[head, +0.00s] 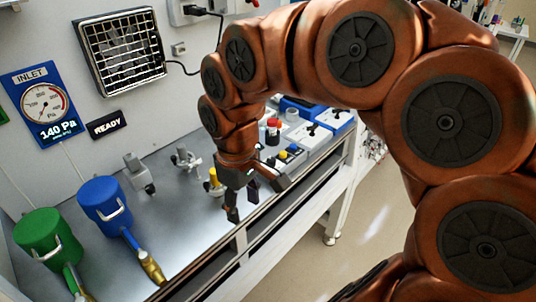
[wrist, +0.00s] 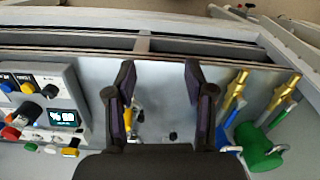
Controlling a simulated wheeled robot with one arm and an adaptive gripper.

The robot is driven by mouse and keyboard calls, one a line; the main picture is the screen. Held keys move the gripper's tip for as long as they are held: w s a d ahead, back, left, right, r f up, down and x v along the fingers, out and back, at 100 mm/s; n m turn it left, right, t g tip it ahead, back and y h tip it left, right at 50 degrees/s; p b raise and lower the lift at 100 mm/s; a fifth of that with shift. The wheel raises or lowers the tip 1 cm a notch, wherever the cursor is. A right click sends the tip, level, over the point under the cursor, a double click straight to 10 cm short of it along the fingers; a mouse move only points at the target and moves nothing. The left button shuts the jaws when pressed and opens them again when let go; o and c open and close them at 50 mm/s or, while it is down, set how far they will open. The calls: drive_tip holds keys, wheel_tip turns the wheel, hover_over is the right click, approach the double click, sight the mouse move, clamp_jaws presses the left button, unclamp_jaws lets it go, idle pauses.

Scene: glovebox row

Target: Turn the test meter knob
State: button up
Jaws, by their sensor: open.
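In the wrist view a grey panel unit (wrist: 62,85) at the left carries a small lit display (wrist: 62,117), a large black knob (wrist: 28,113) and several coloured knobs and buttons. I take it for the test meter, but its label is too small to read. In the head view a grey unit with coloured buttons (head: 287,156) stands just beyond my gripper, partly hidden by my arm. My gripper (head: 243,200) points down over the bench near its front edge. Its two fingers are apart and empty in the wrist view (wrist: 160,72), to the right of the panel unit.
A yellow-topped fitting (head: 214,181) stands close behind my gripper. Blue (head: 103,198) and green (head: 40,236) canisters with brass-tipped hoses are at the left. Grey fittings (head: 138,172) stand at the back. The bench's front rail (head: 240,240) runs below my gripper.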

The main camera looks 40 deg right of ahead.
drive_tip(key=w+d+r+n, duration=0.1)
drive_tip(key=w+d+r, duration=0.15)
drive_tip(key=w, duration=0.45)
drive_tip(key=p, duration=0.2)
hover_over(271, 159)
wheel_tip(271, 159, down, 3)
drive_tip(key=shift+a+f+m, duration=0.1)
drive_tip(key=shift+m, duration=0.2)
drive_tip(key=shift+f, duration=0.45)
drive_tip(key=shift+f+p, duration=0.8)
drive_tip(key=shift+f, duration=2.6)
drive_tip(key=shift+c, duration=0.3)
clamp_jaws()
